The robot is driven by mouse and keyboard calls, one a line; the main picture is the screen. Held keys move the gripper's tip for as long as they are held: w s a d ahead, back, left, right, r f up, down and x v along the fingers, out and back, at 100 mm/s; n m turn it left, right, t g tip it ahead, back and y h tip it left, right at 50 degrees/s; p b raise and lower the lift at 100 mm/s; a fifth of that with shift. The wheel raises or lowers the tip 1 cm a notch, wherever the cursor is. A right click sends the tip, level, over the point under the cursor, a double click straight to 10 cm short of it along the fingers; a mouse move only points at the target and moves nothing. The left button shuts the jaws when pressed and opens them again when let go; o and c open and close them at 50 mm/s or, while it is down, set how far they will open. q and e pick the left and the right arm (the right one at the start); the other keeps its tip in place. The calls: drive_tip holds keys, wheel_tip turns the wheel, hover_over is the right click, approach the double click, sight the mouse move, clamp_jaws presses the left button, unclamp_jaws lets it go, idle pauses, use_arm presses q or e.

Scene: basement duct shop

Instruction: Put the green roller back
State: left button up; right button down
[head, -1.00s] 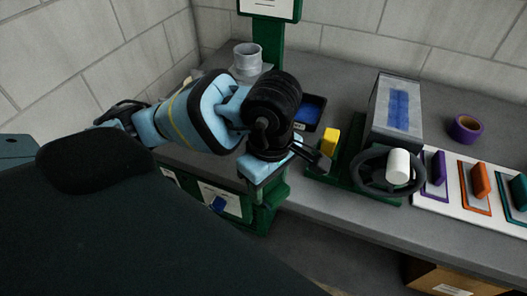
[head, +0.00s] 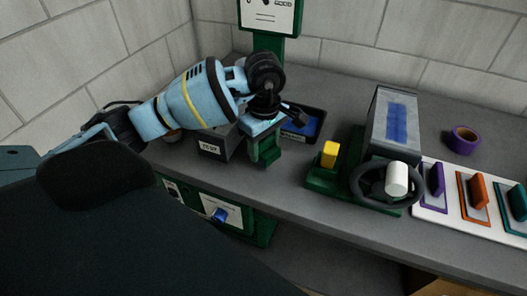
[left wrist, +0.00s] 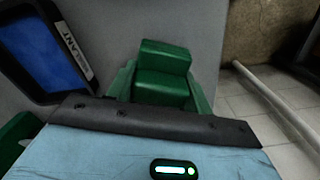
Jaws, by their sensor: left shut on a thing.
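My left gripper (head: 268,122) is over the bench, left of the middle in the head view. It is shut on a green, blocky piece (head: 265,148), which hangs below it. This is the only thing that could be the green roller, but I see no clear roller shape. In the left wrist view, the green piece (left wrist: 163,75) shows past the dark edge of the gripper, with a raised back part and side pieces. My right gripper is not in view.
A machine with a handwheel (head: 357,190) and a yellow block (head: 330,154) stand to the right. The bench's front edge is close.

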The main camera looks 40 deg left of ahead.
sight(264, 154)
use_arm(q)
drive_tip(key=shift+w+a+f, duration=0.2)
drive_tip(key=shift+w+a, duration=0.1)
wheel_tip(264, 154, down, 3)
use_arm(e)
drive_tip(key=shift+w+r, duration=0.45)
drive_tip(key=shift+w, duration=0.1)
use_arm(q)
drive_tip(key=shift+f, duration=0.1)
drive_tip(key=shift+f, duration=0.1)
drive_tip(key=o, duration=0.9)
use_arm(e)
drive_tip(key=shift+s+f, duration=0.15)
